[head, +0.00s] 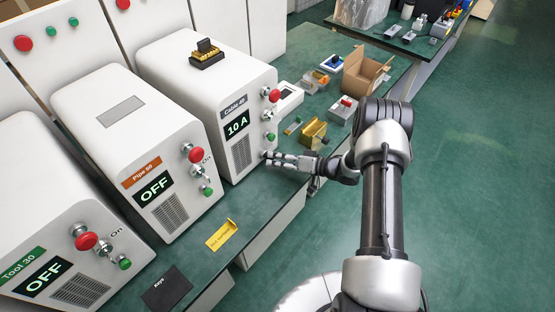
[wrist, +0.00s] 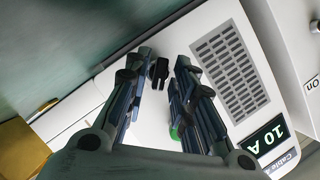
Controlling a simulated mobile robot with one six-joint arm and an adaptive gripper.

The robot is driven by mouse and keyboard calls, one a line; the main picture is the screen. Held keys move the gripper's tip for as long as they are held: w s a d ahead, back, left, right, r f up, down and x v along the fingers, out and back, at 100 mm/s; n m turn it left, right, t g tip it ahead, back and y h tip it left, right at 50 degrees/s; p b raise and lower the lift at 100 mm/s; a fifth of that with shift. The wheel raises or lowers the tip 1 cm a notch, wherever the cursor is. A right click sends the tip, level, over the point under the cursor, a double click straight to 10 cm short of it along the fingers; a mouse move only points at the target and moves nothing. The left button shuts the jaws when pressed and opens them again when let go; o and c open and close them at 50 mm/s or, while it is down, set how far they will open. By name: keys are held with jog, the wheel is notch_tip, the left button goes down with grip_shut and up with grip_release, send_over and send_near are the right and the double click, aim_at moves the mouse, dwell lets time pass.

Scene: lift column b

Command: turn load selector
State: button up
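A gap shows on the right finger's side; contact on the left is unclear.
Above my gripper on the same face are a green button (head: 270,137) and a red button (head: 274,96). A yellow part (head: 313,132) and cardboard box (head: 364,72) lie to the right.

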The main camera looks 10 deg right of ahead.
jog(key=shift+o, duration=0.5)
jog(key=v, duration=1.2)
